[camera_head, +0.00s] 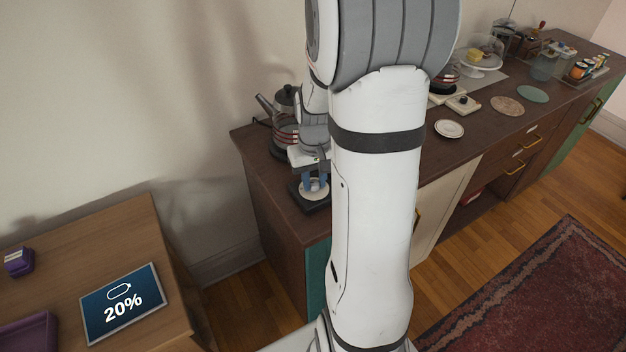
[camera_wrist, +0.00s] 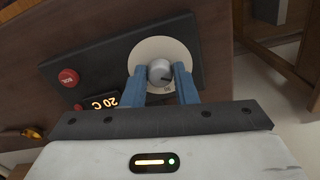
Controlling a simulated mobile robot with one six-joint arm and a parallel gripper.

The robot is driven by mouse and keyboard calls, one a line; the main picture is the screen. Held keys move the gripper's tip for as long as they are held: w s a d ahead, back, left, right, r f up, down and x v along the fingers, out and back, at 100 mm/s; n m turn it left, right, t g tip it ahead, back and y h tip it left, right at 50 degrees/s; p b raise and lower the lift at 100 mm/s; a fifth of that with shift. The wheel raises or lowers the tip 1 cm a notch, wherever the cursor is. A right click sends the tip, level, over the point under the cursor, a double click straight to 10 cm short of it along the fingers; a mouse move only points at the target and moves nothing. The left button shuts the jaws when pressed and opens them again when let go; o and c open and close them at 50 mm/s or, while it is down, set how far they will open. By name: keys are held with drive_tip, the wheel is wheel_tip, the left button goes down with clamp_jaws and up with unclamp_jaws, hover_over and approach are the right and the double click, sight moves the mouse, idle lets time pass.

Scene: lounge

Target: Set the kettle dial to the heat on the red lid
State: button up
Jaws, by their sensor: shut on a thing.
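My gripper (camera_wrist: 160,69) is shut on the kettle dial (camera_wrist: 161,74), a silver-grey knob with a blue finger on each side. Behind the knob is a pale round scale plate (camera_wrist: 150,49) on a black control box (camera_wrist: 110,60). A dark pointer mark shows on the knob; most scale markings are hidden or too small to read. A lit display (camera_wrist: 99,103) reads 20 C, near a red button (camera_wrist: 68,77). In the head view my gripper (camera_head: 315,188) is over the box at the counter's left end. The kettle (camera_head: 286,103) stands behind it. I cannot make out a red lid.
My arm hides the middle.

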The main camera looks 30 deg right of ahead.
sight(314, 183)
idle(0.5)
drive_tip(key=o, duration=1)
drive_tip(key=shift+r, duration=0.1)
wheel_tip(314, 183, up, 8)
drive_tip(key=shift+f, duration=0.15)
drive_tip(key=s+a+r+n+t, duration=0.1)
drive_tip(key=s+a+r, duration=0.1)
drive_tip(key=s+a, duration=0.4)
drive_tip(key=s+a+r+n+t, duration=0.1)
drive_tip(key=s+a+r, duration=0.1)
drive_tip(key=s+a, duration=0.4)
drive_tip(key=shift+s+a+r+t, duration=0.3)
drive_tip(key=shift+s+a+r, duration=0.05)
drive_tip(key=shift+a, duration=0.2)
